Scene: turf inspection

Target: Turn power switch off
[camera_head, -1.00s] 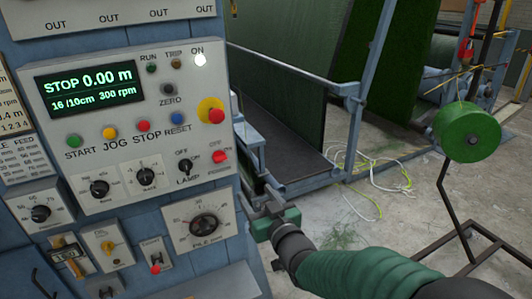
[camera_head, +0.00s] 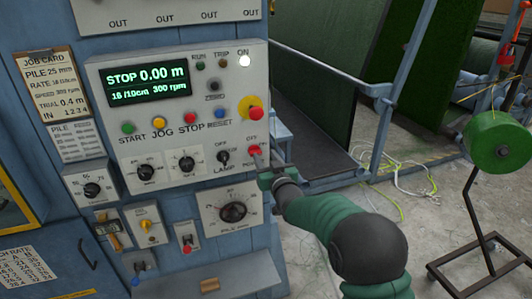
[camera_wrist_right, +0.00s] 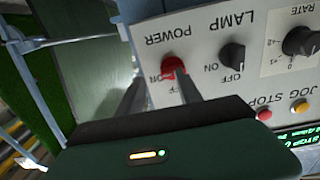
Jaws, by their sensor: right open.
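The red power switch (camera_head: 255,151) sits at the lower right corner of the white control panel (camera_head: 100,95), right of the black lamp switch (camera_head: 223,156). In the right wrist view the power switch (camera_wrist_right: 172,66) shows with OFF and ON labels partly covered. My right gripper (camera_head: 263,165) is open at the panel's lower right edge, close to the power switch. In the wrist view one finger overlaps the switch's edge and the other is off to the left side; I cannot tell whether they touch it. My left gripper is in neither view.
The ON lamp (camera_head: 244,60) glows white and the display (camera_head: 149,84) reads STOP 0.00 m. A red stop button on yellow (camera_head: 254,113) is just above the power switch. A green spool (camera_head: 498,141) on a stand is at right.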

